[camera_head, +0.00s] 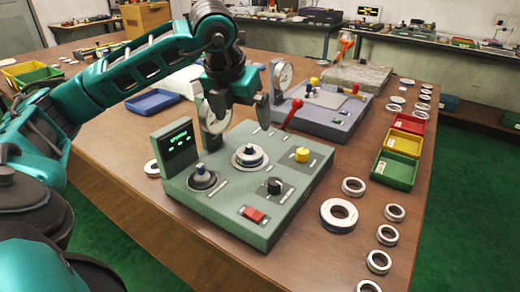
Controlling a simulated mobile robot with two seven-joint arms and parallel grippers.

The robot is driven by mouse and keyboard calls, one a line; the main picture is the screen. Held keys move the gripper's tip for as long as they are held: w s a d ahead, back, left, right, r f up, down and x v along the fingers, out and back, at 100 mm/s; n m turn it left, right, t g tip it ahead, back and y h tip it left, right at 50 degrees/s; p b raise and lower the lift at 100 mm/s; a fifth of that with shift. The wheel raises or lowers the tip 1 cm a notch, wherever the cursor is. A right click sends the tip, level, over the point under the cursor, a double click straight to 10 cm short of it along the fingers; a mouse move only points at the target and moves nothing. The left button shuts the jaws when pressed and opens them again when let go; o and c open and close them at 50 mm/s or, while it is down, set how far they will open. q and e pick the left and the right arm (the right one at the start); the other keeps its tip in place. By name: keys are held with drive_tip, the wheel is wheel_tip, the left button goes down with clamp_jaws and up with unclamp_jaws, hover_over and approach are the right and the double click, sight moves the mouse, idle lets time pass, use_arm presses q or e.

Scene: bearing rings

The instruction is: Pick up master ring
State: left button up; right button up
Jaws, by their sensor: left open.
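Several metal rings are in view, and I cannot tell by any mark which is the master ring. A ring-shaped metal piece (250,157) sits on the round seat in the middle of the green gauge console (235,215). A larger, thick ring (338,215) lies flat on the table to the right of the console. My left gripper (238,112) is open, pointing down above the back of the console, apart from the seated piece. It partly hides a round dial gauge (215,117). My right gripper is out of view.
Smaller rings (353,187) lie along the right table edge. Red, yellow and green bins (394,170) stand at the right. A second grey console (318,112) with a dial and red-knobbed lever (293,115) is behind. A blue tray (152,101) lies at the left.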

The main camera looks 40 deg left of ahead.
sight(249, 147)
use_arm(q)
drive_tip(key=x, duration=0.3)
drive_tip(key=b+x, duration=0.1)
drive_tip(key=x, duration=0.2)
drive_tip(key=shift+s, duration=0.2)
drive_tip(key=shift+a+b+x, duration=0.15)
drive_tip(key=shift+x, duration=1.45)
drive_tip(key=shift+a+b+x, duration=0.1)
drive_tip(key=shift+b+x, duration=0.05)
drive_tip(key=shift+x, duration=1.4)
drive_tip(key=shift+s, duration=0.1)
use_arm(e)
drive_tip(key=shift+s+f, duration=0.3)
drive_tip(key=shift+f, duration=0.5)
use_arm(q)
drive_tip(key=shift+r, duration=0.1)
drive_tip(key=c, duration=1.6)
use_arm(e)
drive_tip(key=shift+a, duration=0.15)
use_arm(q)
drive_tip(key=shift+r, duration=0.1)
